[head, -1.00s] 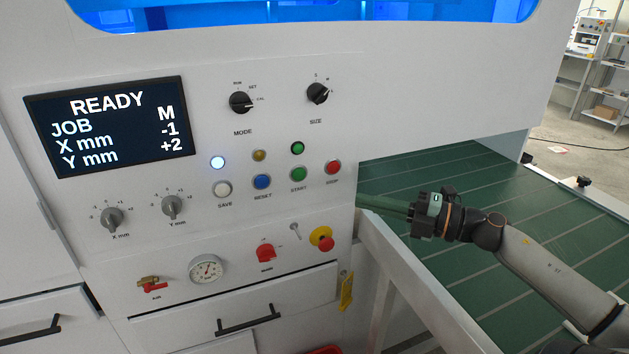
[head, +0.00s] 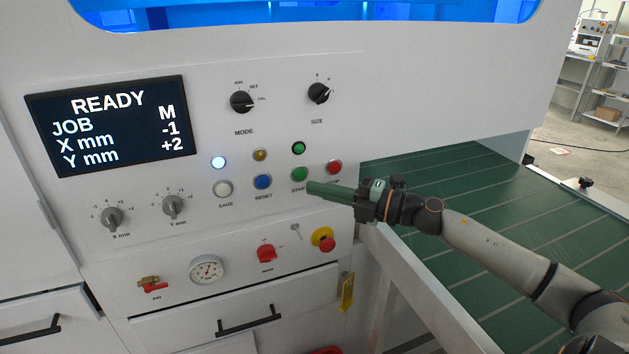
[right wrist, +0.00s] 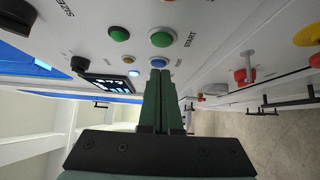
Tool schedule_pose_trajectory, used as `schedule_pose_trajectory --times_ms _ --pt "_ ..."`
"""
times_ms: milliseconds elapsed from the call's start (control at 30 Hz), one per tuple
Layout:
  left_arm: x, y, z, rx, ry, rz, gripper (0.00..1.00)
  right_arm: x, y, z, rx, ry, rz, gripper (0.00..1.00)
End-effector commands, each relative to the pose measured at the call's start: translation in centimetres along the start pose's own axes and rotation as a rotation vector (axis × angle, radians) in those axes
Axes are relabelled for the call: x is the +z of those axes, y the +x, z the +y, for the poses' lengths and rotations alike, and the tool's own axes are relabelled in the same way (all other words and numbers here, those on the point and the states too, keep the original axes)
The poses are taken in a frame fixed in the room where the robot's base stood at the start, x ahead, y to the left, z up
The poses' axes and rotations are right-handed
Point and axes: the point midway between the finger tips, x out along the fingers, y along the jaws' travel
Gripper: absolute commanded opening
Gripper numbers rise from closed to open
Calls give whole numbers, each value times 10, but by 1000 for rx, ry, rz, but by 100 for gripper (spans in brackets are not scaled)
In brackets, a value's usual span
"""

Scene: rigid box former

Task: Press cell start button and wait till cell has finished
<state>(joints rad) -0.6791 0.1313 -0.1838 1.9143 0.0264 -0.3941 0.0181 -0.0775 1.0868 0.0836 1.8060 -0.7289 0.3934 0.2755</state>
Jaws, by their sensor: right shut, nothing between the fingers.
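The green START button (head: 299,174) is on the white control panel, between the blue RESET button (head: 263,182) and the red STOP button (head: 333,167). My right gripper (head: 311,187) is shut and empty, its green fingertips just below and right of the START button. In the right wrist view the fingertips (right wrist: 160,72) point at the panel, close to the START button (right wrist: 162,38); I cannot tell whether they touch the panel. The display (head: 112,127) reads READY, JOB M, X mm -1, Y mm +2. My left gripper is not in view.
A green lamp (head: 298,148) sits above the START button. A red and yellow emergency stop (head: 322,239) and a red switch (head: 266,253) are lower on the panel. A green conveyor belt (head: 470,180) with a white side rail lies to the right.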

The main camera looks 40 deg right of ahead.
Motion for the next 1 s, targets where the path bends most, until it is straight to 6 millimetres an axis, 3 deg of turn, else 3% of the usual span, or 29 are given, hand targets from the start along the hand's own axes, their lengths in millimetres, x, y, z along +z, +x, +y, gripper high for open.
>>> schedule_pose_trajectory --times_ms 333,1000 --pt "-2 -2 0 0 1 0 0 21 20 1 4 2 -2 0" --pt "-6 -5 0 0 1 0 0 28 27 2 1 3 -2 0"
